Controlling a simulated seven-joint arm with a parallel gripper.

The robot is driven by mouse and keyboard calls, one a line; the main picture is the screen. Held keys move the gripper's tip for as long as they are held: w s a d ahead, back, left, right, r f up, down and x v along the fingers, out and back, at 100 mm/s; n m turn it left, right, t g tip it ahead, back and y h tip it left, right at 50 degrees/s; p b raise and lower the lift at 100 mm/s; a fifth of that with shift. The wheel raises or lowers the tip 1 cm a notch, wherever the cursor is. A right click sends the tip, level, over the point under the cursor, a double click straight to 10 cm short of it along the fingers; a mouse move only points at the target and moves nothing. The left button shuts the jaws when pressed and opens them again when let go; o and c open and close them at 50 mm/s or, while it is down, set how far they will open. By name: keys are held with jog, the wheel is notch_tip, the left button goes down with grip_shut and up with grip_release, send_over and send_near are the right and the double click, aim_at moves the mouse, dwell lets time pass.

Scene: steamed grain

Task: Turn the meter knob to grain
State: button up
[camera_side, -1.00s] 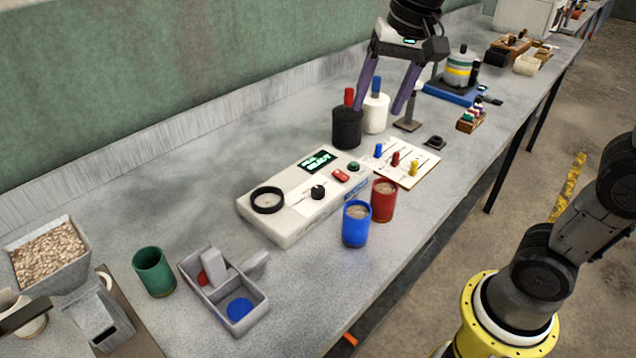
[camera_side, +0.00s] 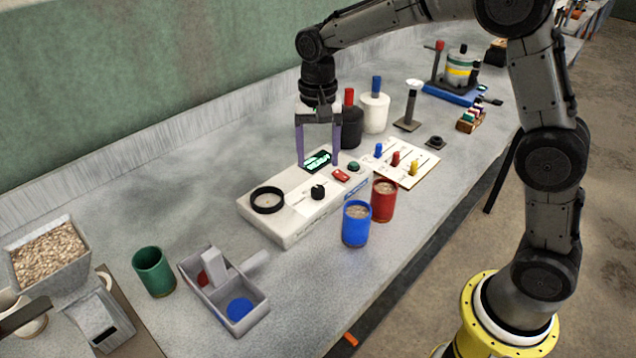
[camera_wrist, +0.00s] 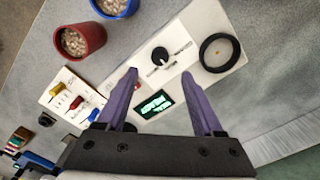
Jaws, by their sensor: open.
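The meter (camera_side: 290,230) is a white box with a green-lit display (camera_side: 318,160), a black ring (camera_side: 267,200) at its left end, and a red and a green button at its right end. The black meter knob (camera_side: 317,192) sits on a printed label in the middle; in the wrist view the knob (camera_wrist: 160,56) lies ahead of the fingertips. The label's words are too small to read surely. My gripper (camera_side: 319,167) is open and empty, pointing down above the display, behind the knob. In the wrist view its purple fingers (camera_wrist: 160,75) stand wide apart, touching nothing I can see.
A blue cup (camera_side: 356,225) and a red cup (camera_side: 383,202) of grain stand close in front of the meter. A slider board (camera_side: 425,160) lies to its right. Black (camera_side: 350,130) and white (camera_side: 374,113) bottles stand behind.

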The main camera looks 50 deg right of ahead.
aim_at(318, 188)
notch_tip(318, 188, down, 8)
jog(key=shift+r, duration=0.1)
dwell(0.4)
grip_shut()
